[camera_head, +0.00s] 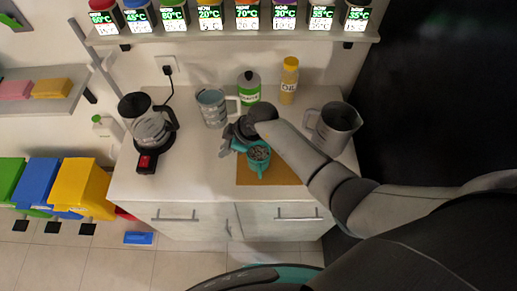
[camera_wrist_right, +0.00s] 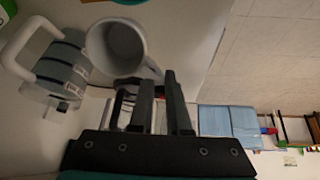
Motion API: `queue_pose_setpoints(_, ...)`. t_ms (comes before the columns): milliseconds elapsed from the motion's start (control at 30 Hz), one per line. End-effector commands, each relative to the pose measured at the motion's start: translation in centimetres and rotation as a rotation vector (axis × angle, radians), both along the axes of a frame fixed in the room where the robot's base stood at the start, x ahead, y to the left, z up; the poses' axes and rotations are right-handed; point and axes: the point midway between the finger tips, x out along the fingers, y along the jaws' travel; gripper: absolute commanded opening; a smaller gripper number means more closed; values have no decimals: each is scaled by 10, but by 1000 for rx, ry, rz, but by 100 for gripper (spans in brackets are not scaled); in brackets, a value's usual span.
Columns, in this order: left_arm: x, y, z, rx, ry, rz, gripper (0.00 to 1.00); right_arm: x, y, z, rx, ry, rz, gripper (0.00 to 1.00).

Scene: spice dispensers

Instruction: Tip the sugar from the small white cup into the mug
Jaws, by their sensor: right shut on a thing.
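My right gripper (camera_head: 236,138) is over the counter, just left of a teal mug (camera_head: 258,154) with small bits inside. The mug stands on an orange mat (camera_head: 265,178); a sliver of teal shows at the top edge of the right wrist view (camera_wrist_right: 122,2). In that view the right gripper (camera_wrist_right: 162,78) is shut on the small white cup (camera_wrist_right: 112,45) near its handle. The cup's open mouth faces the camera; I cannot make out sugar in it. In the head view the cup is mostly hidden by my gripper. My left gripper is not in view.
A grey banded mug (camera_head: 211,108) with a white handle stands behind the gripper. A coffee maker (camera_head: 148,128) stands left, a grey pitcher (camera_head: 338,126) right. A green-labelled bottle (camera_head: 249,87) and a yellow oil bottle (camera_head: 289,80) stand at the back.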

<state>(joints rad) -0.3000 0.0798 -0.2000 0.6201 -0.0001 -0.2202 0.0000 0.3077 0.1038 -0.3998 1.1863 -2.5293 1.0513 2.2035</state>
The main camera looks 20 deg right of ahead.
Motion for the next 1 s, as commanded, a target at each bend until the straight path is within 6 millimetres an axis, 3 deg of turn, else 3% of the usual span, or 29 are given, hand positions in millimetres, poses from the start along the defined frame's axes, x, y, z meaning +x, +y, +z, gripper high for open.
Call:
queue_pose_setpoints(367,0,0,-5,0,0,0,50,12,21,-14,-159,92,-4,0)
queue_pose_setpoints(1000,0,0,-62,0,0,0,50,26,44,-31,-389,224,-17,0)
